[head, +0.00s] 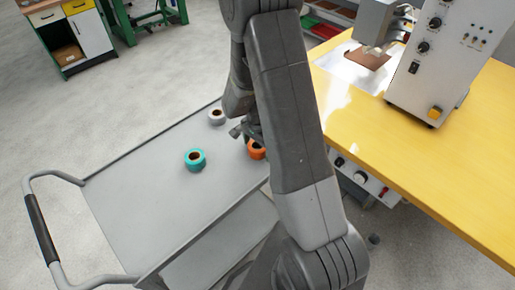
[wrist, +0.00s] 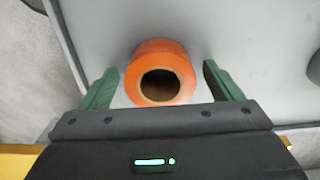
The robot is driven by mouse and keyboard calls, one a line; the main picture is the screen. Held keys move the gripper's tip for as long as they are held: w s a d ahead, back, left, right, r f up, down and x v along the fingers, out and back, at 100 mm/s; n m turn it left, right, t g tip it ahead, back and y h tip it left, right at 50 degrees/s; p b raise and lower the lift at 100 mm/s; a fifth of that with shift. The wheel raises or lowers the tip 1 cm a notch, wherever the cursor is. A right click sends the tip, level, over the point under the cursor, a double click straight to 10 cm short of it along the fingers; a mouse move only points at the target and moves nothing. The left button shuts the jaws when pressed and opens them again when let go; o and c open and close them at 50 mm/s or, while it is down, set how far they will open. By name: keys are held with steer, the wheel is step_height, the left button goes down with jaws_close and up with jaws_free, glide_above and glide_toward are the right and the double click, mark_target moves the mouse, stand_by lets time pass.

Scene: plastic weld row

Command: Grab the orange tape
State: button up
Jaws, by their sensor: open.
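The orange tape (head: 256,151) is a roll lying on the grey cart top (head: 130,215), close to the cart's edge near the yellow table. In the head view my arm hides part of it. In the wrist view the orange tape (wrist: 160,58) shows its dark hollow core, near the middle between the two green fingers. My gripper (wrist: 160,85) is open, with one finger on each side of the roll and a gap visible on both sides. In the head view my gripper (head: 240,131) is mostly hidden by my arm, right by the tape.
A teal tape roll (head: 195,159) and a grey-white tape roll (head: 216,116) stand on the cart, left of the orange one. A yellow table (head: 420,150) with a welding machine (head: 440,65) stands to the right. The cart's near left area is clear.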

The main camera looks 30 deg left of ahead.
steer(key=c, duration=1.1)
steer(key=shift+r, duration=0.1)
steer(key=shift+c, duration=0.2)
